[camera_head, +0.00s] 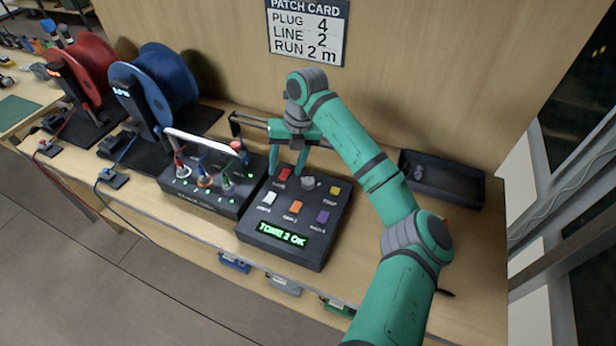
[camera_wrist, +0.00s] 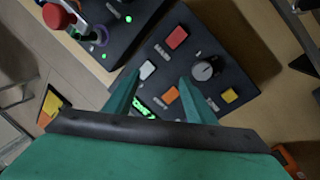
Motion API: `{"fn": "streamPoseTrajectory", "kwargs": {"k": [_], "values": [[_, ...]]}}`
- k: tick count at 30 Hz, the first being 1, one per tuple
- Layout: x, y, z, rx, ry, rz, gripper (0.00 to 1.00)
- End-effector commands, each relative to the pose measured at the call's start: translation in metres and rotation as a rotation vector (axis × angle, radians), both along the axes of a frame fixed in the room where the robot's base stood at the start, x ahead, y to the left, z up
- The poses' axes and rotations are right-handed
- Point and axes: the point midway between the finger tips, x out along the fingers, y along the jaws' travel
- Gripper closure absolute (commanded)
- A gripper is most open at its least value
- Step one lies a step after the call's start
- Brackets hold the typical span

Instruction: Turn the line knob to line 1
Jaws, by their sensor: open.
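The grey round knob (camera_head: 308,183) sits on the dark control box (camera_head: 257,240) between a red button (camera_head: 284,174) and a yellow button (camera_head: 335,190). In the wrist view the knob (camera_wrist: 205,70) carries a pale pointer mark; its line setting is too small to read. My gripper (camera_head: 288,165) is open and empty above the back edge of the box, apart from the knob. In the wrist view the fingertips (camera_wrist: 159,80) are spread, with the knob beyond the right finger. The display (camera_head: 282,235) glows green and reads "TONE 2 OK".
White (camera_head: 268,198), orange (camera_head: 294,207) and purple (camera_head: 322,216) buttons lie in front of the knob. A plug box (camera_head: 200,197) with upright plugs stands close left. A dark tray (camera_head: 442,180) is at right. The wall card (camera_head: 308,32) reads plug 4, line 2, run 2 m.

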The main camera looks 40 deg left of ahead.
Motion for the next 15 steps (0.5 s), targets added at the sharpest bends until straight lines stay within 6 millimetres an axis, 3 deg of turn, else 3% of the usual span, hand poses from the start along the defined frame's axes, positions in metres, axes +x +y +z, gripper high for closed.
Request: {"fn": "streamPoseTrajectory", "kwargs": {"k": [3, 6, 11, 15], "values": [[0.032, -0.020, 0.017, -0.099, -0.095, -0.042, 0.50], [0.047, -0.032, 0.026, -0.147, -0.140, -0.067, 0.50], [0.055, -0.039, 0.026, -0.175, -0.163, -0.082, 0.50], [0.055, -0.039, 0.009, -0.175, -0.159, -0.081, 0.50]]}}
